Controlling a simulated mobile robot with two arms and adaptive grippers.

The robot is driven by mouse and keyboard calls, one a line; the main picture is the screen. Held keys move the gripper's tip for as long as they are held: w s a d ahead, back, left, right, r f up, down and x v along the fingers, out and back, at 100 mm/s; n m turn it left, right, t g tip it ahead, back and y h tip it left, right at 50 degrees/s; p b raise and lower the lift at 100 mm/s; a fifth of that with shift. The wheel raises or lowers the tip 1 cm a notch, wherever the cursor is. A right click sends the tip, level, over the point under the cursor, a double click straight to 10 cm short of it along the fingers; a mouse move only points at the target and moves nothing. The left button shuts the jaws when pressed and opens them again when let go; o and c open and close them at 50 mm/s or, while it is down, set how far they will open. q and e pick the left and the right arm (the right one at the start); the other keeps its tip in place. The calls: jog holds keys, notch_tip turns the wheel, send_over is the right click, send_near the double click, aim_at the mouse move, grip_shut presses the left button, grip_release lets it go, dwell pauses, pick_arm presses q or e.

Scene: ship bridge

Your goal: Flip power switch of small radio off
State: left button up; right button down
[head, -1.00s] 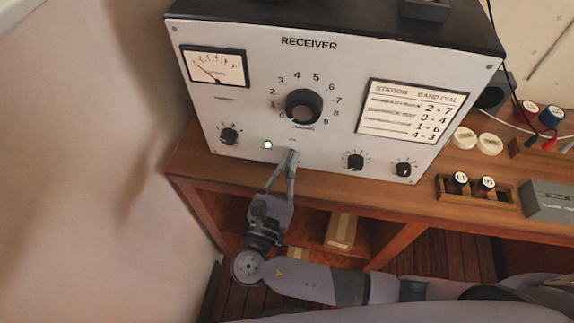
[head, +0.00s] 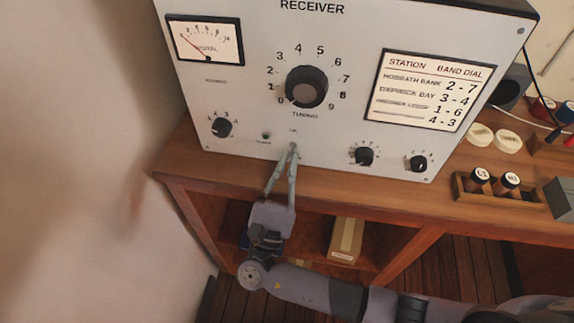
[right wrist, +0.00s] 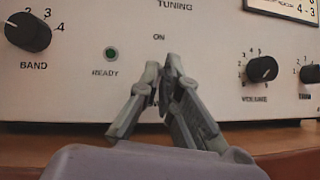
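The radio (head: 240,110), a white-fronted receiver, stands on a wooden desk. Its ready lamp (head: 266,136) looks dark in the head view; in the right wrist view the lamp (right wrist: 111,54) is dull green. The power switch sits below the "ON" label, hidden behind my right fingertips, so its position cannot be seen. My right gripper (head: 293,148) is at the lower middle of the panel, fingertips close together at the switch. In the right wrist view its fingertips (right wrist: 163,66) meet just under "ON". Whether they touch the switch cannot be told. My left gripper is not in view.
The tuning knob (head: 306,88) is above my gripper, the band knob (head: 222,127) to its left, and the volume knob (head: 364,156) to its right. A wooden tray (head: 500,205) with two labelled cylinders is on the desk at right. The open shelf below holds a box (head: 345,240).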

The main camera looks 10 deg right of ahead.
jog(key=c, duration=1.8)
grip_release()
jog(key=shift+s+d, duration=0.1)
jog(key=shift+o, duration=0.2)
jog(key=v, duration=1.2)
